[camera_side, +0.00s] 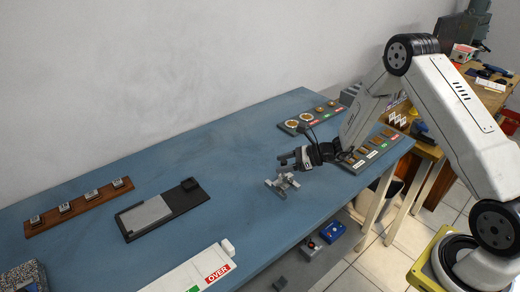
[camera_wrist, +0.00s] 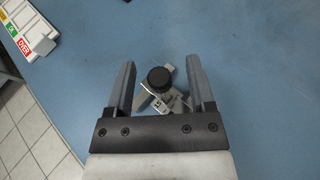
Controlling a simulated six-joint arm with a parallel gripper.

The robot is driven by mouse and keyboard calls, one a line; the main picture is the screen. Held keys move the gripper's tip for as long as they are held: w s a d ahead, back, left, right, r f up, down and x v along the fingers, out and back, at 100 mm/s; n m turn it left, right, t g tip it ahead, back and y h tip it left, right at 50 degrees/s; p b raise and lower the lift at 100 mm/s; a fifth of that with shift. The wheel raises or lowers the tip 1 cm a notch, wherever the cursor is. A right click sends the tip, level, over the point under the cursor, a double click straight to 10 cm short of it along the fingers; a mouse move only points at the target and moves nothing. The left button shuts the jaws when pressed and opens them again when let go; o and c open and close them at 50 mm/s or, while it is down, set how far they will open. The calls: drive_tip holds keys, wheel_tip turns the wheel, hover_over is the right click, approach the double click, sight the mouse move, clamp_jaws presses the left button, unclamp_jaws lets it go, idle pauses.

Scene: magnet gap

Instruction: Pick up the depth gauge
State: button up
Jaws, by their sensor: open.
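The depth gauge (camera_side: 282,184) is a small silvery metal tool on the blue bench top, near the front edge. In the wrist view the gauge (camera_wrist: 162,84) shows a round black knob on top, with metal parts spread below it. My gripper (camera_side: 282,160) is just above the gauge in the side view. In the wrist view my gripper (camera_wrist: 158,78) has its two grey fingers apart, with the knob between them in the picture. I see no contact between the fingers and the gauge.
The blue bench (camera_side: 150,165) is clear around the gauge. A white board with an OVER label (camera_side: 195,270) lies at the front left. A black tray with a grey plate (camera_side: 148,215) and a wooden block rack (camera_side: 80,207) lie left. Labelled sample boards (camera_side: 370,150) stand right.

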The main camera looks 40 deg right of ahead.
idle(0.4)
clamp_jaws()
idle(1.3)
